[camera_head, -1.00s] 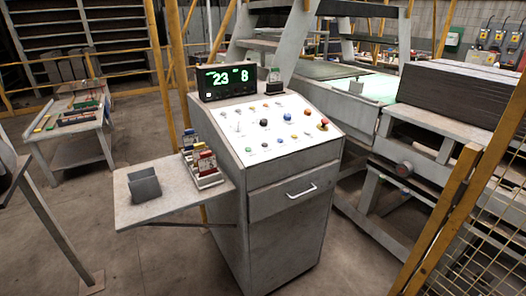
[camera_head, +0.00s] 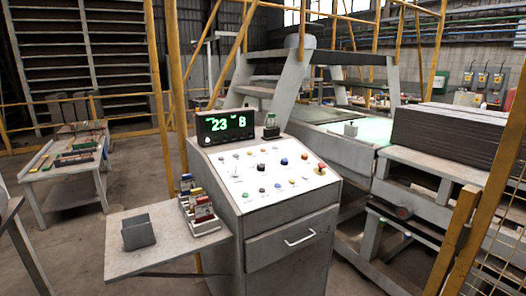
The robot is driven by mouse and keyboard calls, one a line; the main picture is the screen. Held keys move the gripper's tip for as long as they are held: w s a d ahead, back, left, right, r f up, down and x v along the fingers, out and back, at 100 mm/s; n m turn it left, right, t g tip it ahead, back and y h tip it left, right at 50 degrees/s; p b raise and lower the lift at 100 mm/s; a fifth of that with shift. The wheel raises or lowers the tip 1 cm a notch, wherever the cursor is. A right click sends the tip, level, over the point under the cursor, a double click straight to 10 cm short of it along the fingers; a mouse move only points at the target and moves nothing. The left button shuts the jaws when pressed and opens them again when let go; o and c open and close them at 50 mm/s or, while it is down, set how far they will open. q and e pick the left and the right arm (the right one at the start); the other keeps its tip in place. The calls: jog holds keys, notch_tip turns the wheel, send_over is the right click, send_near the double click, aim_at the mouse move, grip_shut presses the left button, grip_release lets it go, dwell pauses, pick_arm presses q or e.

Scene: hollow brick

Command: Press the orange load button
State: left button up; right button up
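The control panel (camera_head: 262,178) is a white sloped top on a grey cabinet in the middle of the view. It carries several small coloured buttons and knobs. A small orange-looking button (camera_head: 304,156) sits at its upper right; its label is too small to read, so I cannot tell for sure that it is the load button. A blue button (camera_head: 284,161) is to its left, and a red mushroom button (camera_head: 321,168) is below it to the right. Neither of my grippers is in view, and nothing covers the panel.
A display (camera_head: 226,126) stands on the panel's back edge. A side shelf (camera_head: 170,258) at the left holds a grey holder (camera_head: 138,232) and a rack of small boxes (camera_head: 201,214). Yellow posts and mesh (camera_head: 497,215) stand at the right. A machine with stacked dark slabs (camera_head: 452,138) is behind.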

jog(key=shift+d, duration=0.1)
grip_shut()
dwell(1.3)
